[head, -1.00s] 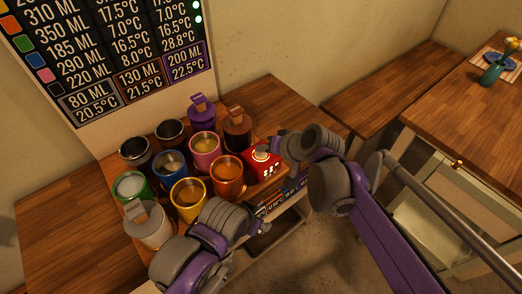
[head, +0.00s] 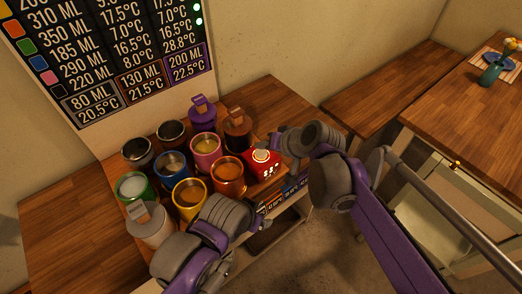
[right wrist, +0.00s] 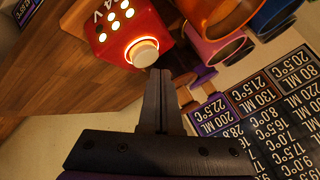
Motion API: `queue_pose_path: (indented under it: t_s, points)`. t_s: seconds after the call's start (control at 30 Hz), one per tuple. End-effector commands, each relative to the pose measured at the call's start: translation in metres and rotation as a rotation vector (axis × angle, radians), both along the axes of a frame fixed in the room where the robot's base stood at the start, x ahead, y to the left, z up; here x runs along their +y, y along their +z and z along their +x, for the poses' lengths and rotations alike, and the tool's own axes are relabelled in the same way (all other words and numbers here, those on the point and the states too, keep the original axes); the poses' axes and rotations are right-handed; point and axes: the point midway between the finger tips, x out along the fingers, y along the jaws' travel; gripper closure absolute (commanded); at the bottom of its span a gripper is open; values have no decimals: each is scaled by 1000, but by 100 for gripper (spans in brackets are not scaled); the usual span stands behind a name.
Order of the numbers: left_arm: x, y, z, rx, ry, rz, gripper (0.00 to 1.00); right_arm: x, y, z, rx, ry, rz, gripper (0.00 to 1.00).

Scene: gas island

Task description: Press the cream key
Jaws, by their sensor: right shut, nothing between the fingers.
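The cream key (head: 263,156) is a round button on a red box (head: 268,168) at the right end of the group of cups. In the right wrist view the cream key (right wrist: 144,53) sits inside a glowing orange ring, beside lit dots on the red box (right wrist: 115,28). My right gripper (right wrist: 160,72) is shut and empty, its tips right at the key's edge; I cannot tell if they touch. In the head view my right gripper (head: 280,146) is just right of the key. My left gripper (head: 261,222) is low in front of the cups, its fingers too unclear to judge.
Several colored cups, including an orange cup (head: 228,173) and a brown lidded one (head: 238,124), crowd left of the red box. A chart (head: 110,50) hangs behind. Boxes of labels (head: 283,193) lie below the box. The wooden counter (head: 285,100) is bare at the back right.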

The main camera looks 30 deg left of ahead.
Motion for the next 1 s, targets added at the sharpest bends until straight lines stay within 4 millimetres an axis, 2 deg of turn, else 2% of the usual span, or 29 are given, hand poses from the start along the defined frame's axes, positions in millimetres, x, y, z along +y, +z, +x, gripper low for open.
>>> queue_pose_path:
  t_s: [0.17, 0.6, 1.0]
  points:
    - [0, 7, 2, -4, 0, 0, 16, 0, 9, 0, -1, 0, 0, 100]
    - [0, 40, 14, -27, 0, 0, 16, 0, 51, 1, -2, -1, 0, 100]
    - [0, 39, 14, -26, 0, 0, 16, 0, 50, 0, 0, 0, 0, 100]
